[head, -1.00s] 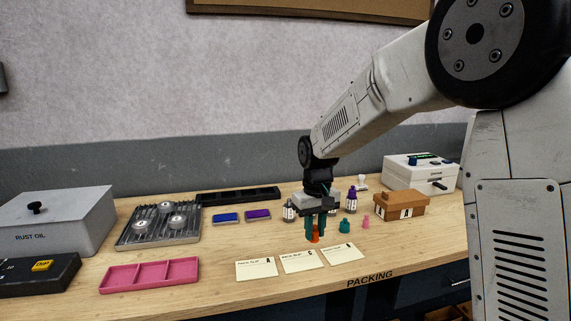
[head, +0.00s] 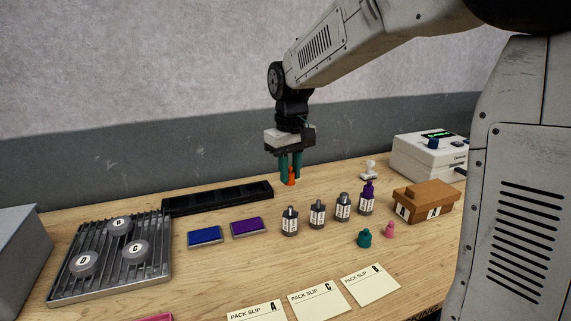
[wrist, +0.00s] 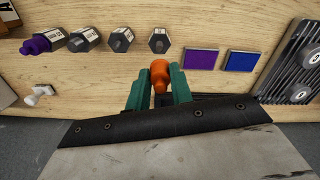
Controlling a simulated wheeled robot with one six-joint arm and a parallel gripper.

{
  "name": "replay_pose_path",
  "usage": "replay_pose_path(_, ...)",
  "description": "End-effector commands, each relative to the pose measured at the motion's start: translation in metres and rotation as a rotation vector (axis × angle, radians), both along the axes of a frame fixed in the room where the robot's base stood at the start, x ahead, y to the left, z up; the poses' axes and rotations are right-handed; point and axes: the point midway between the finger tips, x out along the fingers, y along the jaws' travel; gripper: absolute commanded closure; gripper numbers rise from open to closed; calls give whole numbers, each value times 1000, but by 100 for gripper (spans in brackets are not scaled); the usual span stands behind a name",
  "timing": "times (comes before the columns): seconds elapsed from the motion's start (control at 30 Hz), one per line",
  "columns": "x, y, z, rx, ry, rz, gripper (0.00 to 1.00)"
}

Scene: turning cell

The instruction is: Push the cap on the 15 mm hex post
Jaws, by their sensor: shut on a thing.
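My gripper (head: 290,172) is shut on an orange cap (head: 291,178), held in the air above the back of the bench. In the wrist view the orange cap (wrist: 159,75) sits between the teal fingers. Several dark hex posts with white labels stand in a row in front of it; the leftmost post (head: 290,222) looks nearest to the cap, and in the wrist view this bare-topped post (wrist: 158,41) is just beyond it. The rightmost post (head: 366,203) wears a purple cap (head: 368,187). The label sizes are too small to read, so I cannot tell which is 15 mm.
A teal cap (head: 364,238) and a pink cap (head: 388,230) stand loose before the posts. Blue (head: 205,236) and purple (head: 246,227) pads lie left, near a black tray (head: 218,198). A brown box (head: 424,202) is right. Pack slips (head: 331,299) lie in front.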

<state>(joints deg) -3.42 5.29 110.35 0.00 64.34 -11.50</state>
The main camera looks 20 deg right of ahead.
Motion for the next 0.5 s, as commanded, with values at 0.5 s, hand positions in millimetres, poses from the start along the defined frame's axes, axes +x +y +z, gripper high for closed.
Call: replay_pose_path(0.5, 0, 1, -46, -1, 2, 1, 99)
